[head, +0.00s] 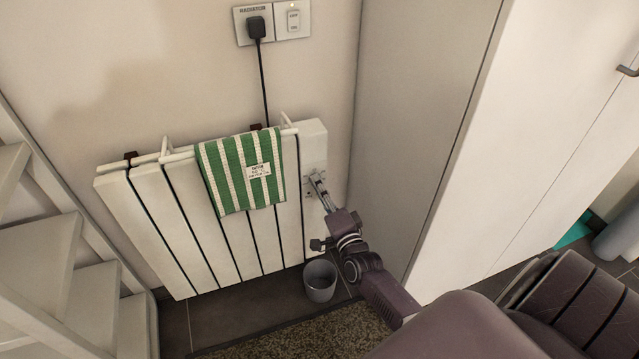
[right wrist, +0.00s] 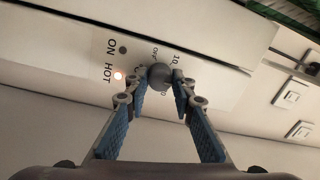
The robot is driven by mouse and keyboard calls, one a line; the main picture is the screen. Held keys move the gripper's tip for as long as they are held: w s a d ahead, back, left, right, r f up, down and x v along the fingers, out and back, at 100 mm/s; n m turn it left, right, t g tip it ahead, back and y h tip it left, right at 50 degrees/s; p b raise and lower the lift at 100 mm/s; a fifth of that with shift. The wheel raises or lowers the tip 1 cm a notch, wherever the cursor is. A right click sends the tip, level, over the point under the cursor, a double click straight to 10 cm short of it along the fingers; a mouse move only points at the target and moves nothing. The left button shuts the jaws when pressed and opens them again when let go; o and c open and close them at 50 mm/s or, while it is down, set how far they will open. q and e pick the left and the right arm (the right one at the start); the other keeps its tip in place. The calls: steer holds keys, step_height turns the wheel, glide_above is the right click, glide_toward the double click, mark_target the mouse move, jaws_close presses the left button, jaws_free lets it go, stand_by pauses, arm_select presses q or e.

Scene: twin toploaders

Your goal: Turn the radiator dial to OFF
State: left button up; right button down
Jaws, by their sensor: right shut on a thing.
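The white radiator (head: 235,240) is on the wall, with a control panel at its right end (head: 312,140). My right gripper (head: 318,181) reaches this panel and hides the dial in the head view. In the right wrist view the dark grey round dial (right wrist: 160,76) sits between the fingertips of my right gripper (right wrist: 166,78), which are shut on it. OFF and 10 are printed beside the dial. Which mark the dial points to cannot be made out. The HOT lamp (right wrist: 118,76) glows; the ON lamp (right wrist: 122,50) is dark. My left gripper is not in view.
A green-striped towel (head: 240,172) with a label hangs on the radiator. A grey bin (head: 320,282) stands on the floor below. A plug (head: 257,27) and a switch (head: 293,19) are on the wall above. A tall cabinet (head: 420,120) is close on the right, white steps (head: 40,250) on the left.

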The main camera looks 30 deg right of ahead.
arm_select(q)
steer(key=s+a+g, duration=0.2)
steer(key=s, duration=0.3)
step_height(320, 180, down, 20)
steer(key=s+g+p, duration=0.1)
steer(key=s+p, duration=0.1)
steer(key=p, duration=0.6)
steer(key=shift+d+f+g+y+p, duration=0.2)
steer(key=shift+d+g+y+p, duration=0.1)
arm_select(e)
steer(key=shift+n+g, duration=0.35)
steer(key=shift+n, duration=5.6)
steer(key=shift+n+g, duration=0.35)
steer(key=shift+n, duration=5.6)
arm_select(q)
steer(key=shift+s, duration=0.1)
arm_select(e)
steer(key=shift+r, duration=0.1)
steer(key=c, duration=1.7)
jaws_free()
steer(key=shift+o, duration=0.4)
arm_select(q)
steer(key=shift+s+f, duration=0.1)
